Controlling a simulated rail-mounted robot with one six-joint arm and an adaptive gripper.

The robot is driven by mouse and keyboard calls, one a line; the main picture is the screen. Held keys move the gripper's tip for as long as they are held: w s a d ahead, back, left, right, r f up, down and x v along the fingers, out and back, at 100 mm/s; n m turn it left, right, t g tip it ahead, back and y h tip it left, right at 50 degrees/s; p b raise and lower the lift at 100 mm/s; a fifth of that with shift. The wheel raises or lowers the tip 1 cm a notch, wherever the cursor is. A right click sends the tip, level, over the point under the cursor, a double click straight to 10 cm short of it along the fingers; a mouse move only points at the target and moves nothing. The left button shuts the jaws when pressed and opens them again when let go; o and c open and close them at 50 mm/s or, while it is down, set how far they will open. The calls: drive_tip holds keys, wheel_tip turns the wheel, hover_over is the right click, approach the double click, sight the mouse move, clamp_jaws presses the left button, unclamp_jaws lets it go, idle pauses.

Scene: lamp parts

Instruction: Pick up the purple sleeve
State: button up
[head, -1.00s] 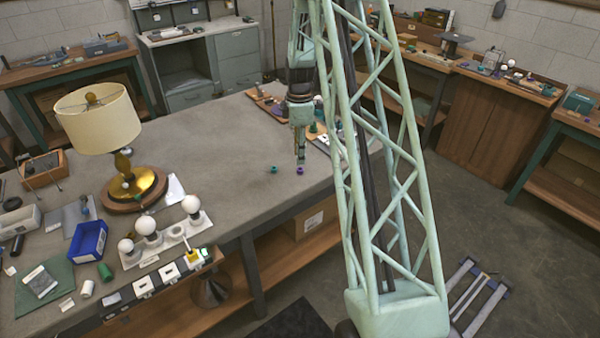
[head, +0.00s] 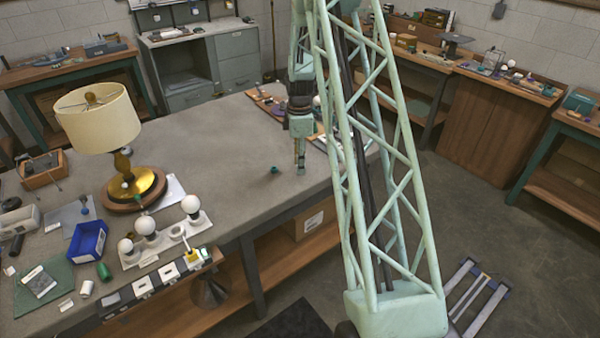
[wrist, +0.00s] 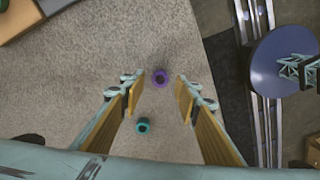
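The purple sleeve (wrist: 161,79) is a small ring with a dark hole, upright on the grey tabletop in the wrist view. My gripper (wrist: 160,89) is open, one fingertip on each side of the sleeve, with gaps showing on both sides. I cannot tell exactly how far the tips are above the table. In the head view my gripper (head: 300,170) points straight down near the table's front edge and hides the purple sleeve.
A teal sleeve (wrist: 143,126) stands close by; it also shows in the head view (head: 274,170), left of my gripper. A lamp (head: 98,118) and a bulb holder strip (head: 160,250) stand further left. The tabletop between is clear.

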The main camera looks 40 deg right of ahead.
drive_tip(key=shift+f, duration=0.95)
drive_tip(key=shift+c, duration=0.2)
drive_tip(key=c, duration=0.7)
